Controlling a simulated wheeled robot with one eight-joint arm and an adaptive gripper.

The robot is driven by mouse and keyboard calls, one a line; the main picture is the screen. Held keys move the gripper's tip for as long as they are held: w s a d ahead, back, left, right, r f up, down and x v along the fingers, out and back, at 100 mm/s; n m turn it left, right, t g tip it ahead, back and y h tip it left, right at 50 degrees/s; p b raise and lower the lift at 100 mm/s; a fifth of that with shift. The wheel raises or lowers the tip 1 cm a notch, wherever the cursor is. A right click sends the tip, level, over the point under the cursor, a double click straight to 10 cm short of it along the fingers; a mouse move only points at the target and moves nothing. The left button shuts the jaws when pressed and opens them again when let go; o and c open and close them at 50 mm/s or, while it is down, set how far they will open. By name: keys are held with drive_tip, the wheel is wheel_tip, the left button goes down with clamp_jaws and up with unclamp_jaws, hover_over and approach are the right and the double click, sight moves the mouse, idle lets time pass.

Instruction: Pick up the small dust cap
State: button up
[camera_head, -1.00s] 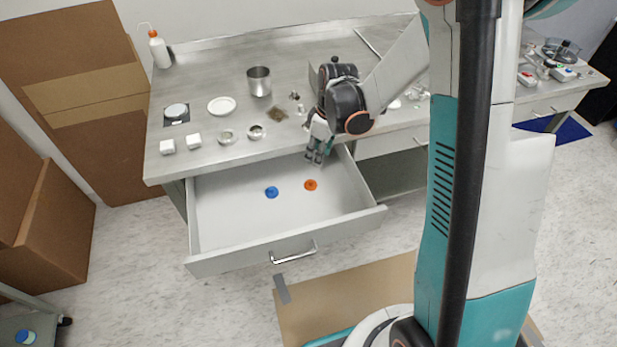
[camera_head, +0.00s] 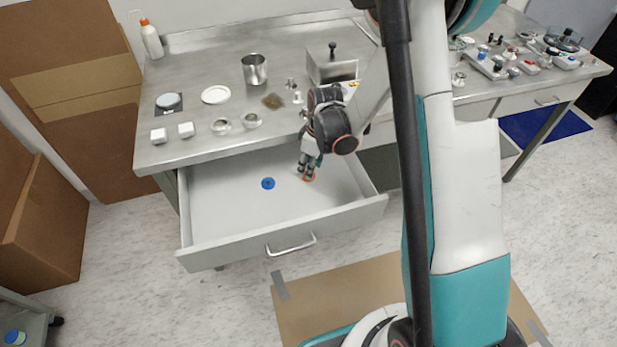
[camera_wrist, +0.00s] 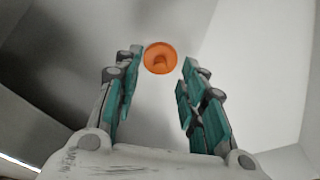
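Two small caps lie in the open drawer (camera_head: 225,230). One is an orange cap (camera_head: 309,178), round with a raised knob, seen also in the wrist view (camera_wrist: 160,58). The other is a blue cap (camera_head: 268,184), to the left of the orange one. Which of them is called the dust cap, I cannot tell. My gripper (camera_head: 308,174) is low in the drawer, over the orange cap and partly hiding it. In the wrist view my gripper (camera_wrist: 158,68) is open, with the orange cap between and just beyond the fingertips. Contact is not visible.
The steel bench (camera_head: 205,80) above the drawer holds a metal cup (camera_head: 254,70), a white dish (camera_head: 215,95), white blocks and small fittings. The drawer's front wall and sides surround my gripper. Cardboard (camera_head: 75,90) stands at the left.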

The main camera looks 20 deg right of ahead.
wheel_tip(320, 180, down, 2)
drive_tip(key=shift+w+a+f+b, duration=0.1)
drive_tip(key=shift+f+b, duration=0.1)
drive_tip(key=shift+b, duration=0.1)
drive_tip(key=c, duration=0.8)
drive_tip(key=shift+c, duration=0.2)
drive_tip(key=shift+r, duration=0.2)
